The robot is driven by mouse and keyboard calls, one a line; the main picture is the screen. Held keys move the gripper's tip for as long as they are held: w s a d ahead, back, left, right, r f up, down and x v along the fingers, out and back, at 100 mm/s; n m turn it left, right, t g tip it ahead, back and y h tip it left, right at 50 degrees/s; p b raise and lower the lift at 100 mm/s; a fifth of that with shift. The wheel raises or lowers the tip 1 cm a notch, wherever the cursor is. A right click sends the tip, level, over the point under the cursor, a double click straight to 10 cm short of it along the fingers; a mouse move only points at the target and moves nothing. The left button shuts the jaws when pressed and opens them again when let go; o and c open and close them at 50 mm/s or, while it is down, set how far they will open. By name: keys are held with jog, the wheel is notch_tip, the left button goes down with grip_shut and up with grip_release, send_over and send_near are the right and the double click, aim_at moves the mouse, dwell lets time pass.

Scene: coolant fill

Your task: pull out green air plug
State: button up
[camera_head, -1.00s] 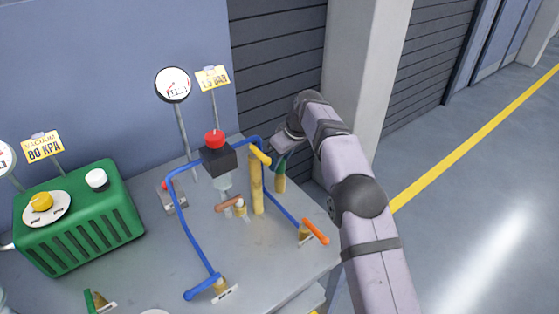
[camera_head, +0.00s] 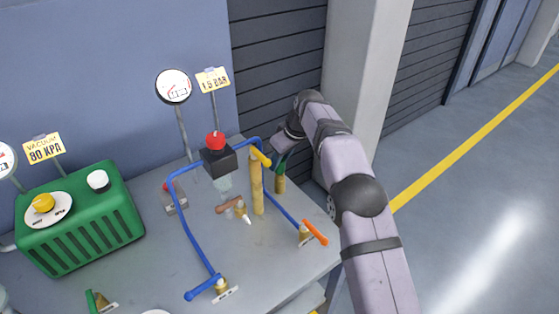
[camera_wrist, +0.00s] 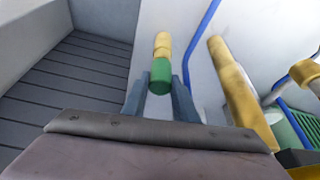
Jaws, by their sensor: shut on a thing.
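The green air plug (camera_wrist: 160,77) is between the two fingers of my gripper (camera_wrist: 158,90) in the wrist view, and the gripper is shut on it. A yellow brass stub (camera_wrist: 162,45) lies in line with the plug, just beyond it, and I see no clear gap between them. In the head view, my gripper (camera_head: 281,158) is above the short brass stub (camera_head: 280,184) at the back right of the bench. The plug is mostly hidden by the fingers there.
A taller brass pipe (camera_head: 257,188) with a yellow top stands close left of the stub. A blue hose (camera_head: 192,225), an orange-handled valve (camera_head: 315,232) and a red-topped black block (camera_head: 219,159) are nearby. A green vacuum box (camera_head: 80,220) stands left. A pillar (camera_head: 365,70) rises behind.

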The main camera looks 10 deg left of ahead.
jog(key=shift+r+p, duration=2.45)
jog(key=shift+p, duration=0.25)
